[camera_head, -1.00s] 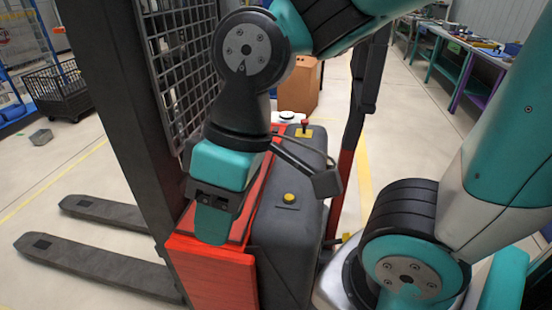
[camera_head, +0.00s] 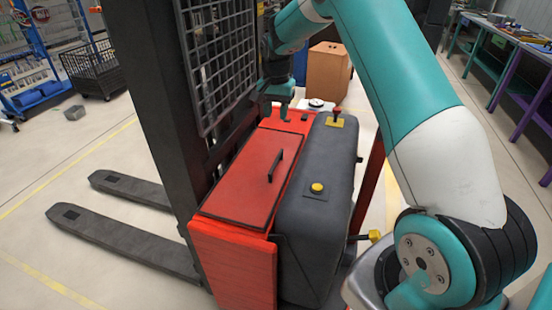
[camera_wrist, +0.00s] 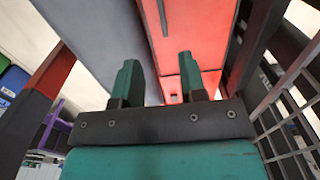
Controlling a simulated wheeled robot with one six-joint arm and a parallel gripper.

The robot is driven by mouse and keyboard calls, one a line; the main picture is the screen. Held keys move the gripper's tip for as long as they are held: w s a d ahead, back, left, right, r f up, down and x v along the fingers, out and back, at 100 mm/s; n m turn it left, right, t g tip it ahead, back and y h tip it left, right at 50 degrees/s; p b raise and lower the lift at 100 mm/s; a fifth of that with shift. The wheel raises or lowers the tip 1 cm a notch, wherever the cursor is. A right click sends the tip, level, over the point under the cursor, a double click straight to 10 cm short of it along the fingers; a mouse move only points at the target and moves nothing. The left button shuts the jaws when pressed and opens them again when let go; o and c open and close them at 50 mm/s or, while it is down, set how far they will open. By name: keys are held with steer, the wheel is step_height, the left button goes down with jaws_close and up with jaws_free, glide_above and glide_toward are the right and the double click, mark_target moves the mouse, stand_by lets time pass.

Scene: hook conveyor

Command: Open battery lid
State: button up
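The battery lid (camera_head: 245,175) is a red panel on top of the red forklift body, lying flat and looking closed. A black bar handle (camera_head: 275,165) stands along its right side. My gripper (camera_head: 280,108) is over the far end of the red top, beyond the handle and apart from it. In the wrist view my gripper (camera_wrist: 158,78) has its two teal fingers spread with nothing between them. The red lid (camera_wrist: 200,25) runs away beyond the right finger there, and a thin dark bar that may be the handle (camera_wrist: 164,18) shows at the top edge.
A dark grey cover (camera_head: 318,185) with a yellow button (camera_head: 317,188) lies right of the lid. The mast grille (camera_head: 222,60) rises close on the left. A brown box (camera_head: 328,70) stands behind.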

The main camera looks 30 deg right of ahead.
mark_target(276, 161)
step_height(276, 161, down, 17)
steer(key=p, duration=0.3)
steer(key=shift+p, duration=0.3)
jaws_close()
